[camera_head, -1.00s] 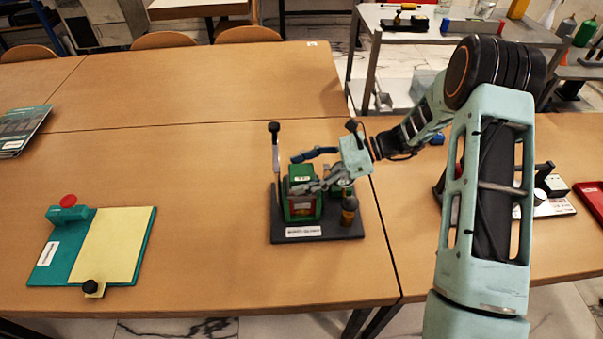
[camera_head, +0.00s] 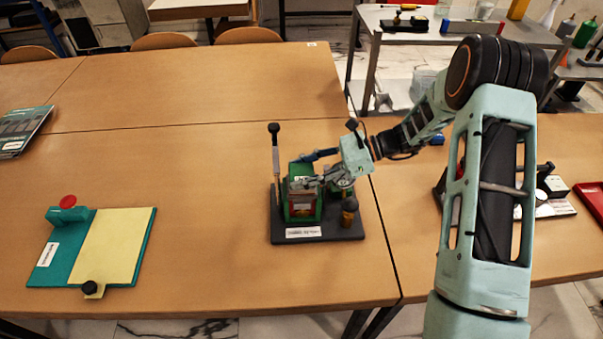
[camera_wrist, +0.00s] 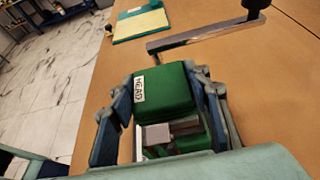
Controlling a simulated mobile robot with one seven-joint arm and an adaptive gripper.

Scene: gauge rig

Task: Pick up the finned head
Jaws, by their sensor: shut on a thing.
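The finned head is a green block with a white label reading HEAD (camera_wrist: 160,90) in the wrist view. In the head view, its green body (camera_head: 296,170) shows on a black base plate (camera_head: 345,230), partly covered by my fingers. My gripper (camera_head: 308,168) reaches in from the right, one finger on each side of the block. The wrist view shows my gripper (camera_wrist: 165,105) shut on it, with the blue-grey fingers along its left and right sides. I cannot tell whether the head is clear of its seat.
An upright lever with a black knob (camera_head: 275,145) stands at the base's left rear. A teal board with a yellow pad (camera_head: 112,245) lies to the left. The table between is clear.

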